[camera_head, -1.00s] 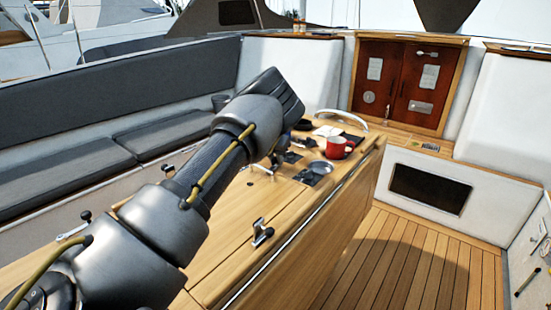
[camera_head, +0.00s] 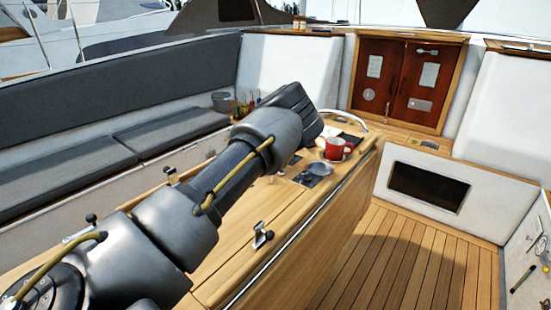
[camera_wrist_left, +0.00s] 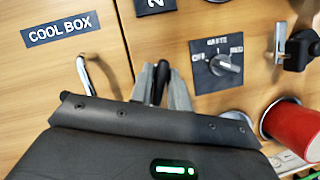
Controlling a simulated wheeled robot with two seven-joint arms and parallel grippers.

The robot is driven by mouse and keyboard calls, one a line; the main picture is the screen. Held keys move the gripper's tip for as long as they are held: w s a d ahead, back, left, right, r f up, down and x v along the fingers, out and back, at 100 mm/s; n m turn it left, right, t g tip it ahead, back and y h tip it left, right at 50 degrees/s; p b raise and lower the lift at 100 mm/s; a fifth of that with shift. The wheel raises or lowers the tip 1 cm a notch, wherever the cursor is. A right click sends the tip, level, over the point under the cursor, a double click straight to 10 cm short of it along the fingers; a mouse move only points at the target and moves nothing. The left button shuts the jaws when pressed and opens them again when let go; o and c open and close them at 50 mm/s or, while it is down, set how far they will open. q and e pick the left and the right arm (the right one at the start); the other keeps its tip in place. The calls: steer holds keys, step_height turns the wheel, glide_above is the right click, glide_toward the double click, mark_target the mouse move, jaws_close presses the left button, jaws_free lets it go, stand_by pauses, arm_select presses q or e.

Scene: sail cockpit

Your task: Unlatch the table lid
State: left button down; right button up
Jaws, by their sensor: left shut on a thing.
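The wooden table lid (camera_head: 235,240) carries small metal latches with black knobs. One latch (camera_head: 262,236) stands at the near right in the head view, another (camera_head: 91,219) at the left. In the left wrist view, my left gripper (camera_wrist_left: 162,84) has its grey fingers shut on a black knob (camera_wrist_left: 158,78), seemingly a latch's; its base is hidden. Another latch (camera_wrist_left: 297,48) shows at the right of that view, apart from the fingers. In the head view my arm hides the fingertips. My right gripper is out of view.
A rotary switch (camera_wrist_left: 222,64) sits close right of my fingers. A curved metal handle (camera_wrist_left: 98,80) is to their left, below the COOL BOX label (camera_wrist_left: 60,30). A red mug (camera_head: 337,148) also stands on the table. The deck (camera_head: 385,255) right of it is clear.

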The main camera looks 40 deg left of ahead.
arm_select(q)
steer(key=shift+r+n+g+y, duration=0.1)
steer(key=shift+n+g+y, duration=0.25)
steer(key=shift+n, duration=0.85)
steer(key=shift+n+g+p, duration=0.45)
steer(key=shift+n, duration=0.65)
steer(key=c, duration=1.5)
jaws_free()
steer(key=shift+o, duration=0.2)
steer(key=b+v, duration=0.2)
steer(key=v, duration=0.8)
steer(key=shift+r, duration=0.35)
